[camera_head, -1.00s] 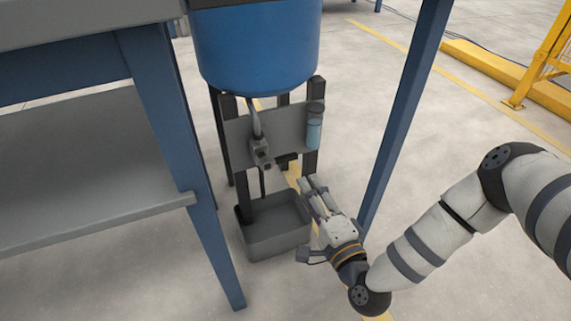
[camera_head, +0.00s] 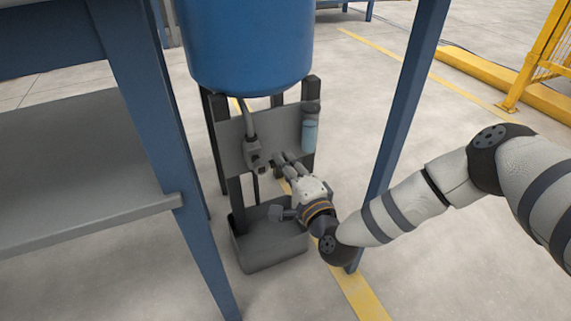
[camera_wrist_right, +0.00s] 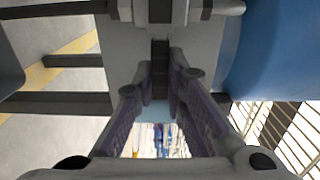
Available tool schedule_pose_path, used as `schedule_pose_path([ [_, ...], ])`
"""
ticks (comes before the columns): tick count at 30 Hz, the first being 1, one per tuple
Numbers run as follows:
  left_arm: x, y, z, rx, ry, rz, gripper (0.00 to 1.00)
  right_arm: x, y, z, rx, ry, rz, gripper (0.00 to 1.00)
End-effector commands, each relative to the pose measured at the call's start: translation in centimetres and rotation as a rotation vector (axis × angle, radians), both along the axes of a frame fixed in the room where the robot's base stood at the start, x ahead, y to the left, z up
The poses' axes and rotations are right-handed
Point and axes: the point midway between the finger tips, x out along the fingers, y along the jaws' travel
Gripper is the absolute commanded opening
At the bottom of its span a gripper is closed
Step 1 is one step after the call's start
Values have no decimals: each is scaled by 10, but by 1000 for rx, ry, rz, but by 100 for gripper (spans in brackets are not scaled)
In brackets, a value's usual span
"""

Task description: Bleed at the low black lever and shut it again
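The black lever (camera_wrist_right: 160,82) sits low on the grey plate, under the blue tank (camera_head: 245,45). In the right wrist view it lies between the two fingers of my right gripper (camera_wrist_right: 161,62). A small gap or light touch cannot be told apart. In the head view my right gripper (camera_head: 281,158) reaches in from the right at the lower part of the grey plate (camera_head: 288,124), and it hides most of the lever. Its fingers are apart. The grey valve body (camera_head: 254,155) with a pipe above it is left of the fingertips. My left gripper is out of view.
A grey open drain tray (camera_head: 268,252) stands on the floor below. A clear bowl with blue liquid (camera_head: 310,131) hangs right of the fingers. A blue post (camera_head: 404,105) is close to my right arm. A blue-legged bench (camera_head: 90,210) is at left.

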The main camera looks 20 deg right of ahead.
Motion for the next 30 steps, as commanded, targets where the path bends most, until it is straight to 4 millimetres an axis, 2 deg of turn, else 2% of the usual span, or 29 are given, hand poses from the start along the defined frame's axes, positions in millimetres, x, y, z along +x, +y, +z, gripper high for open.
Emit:
schedule_pose_path([
  [14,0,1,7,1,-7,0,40,-1,0,6,-66,-4,1,0],
  [30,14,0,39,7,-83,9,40,-1,8,33,-527,-22,0,0],
])
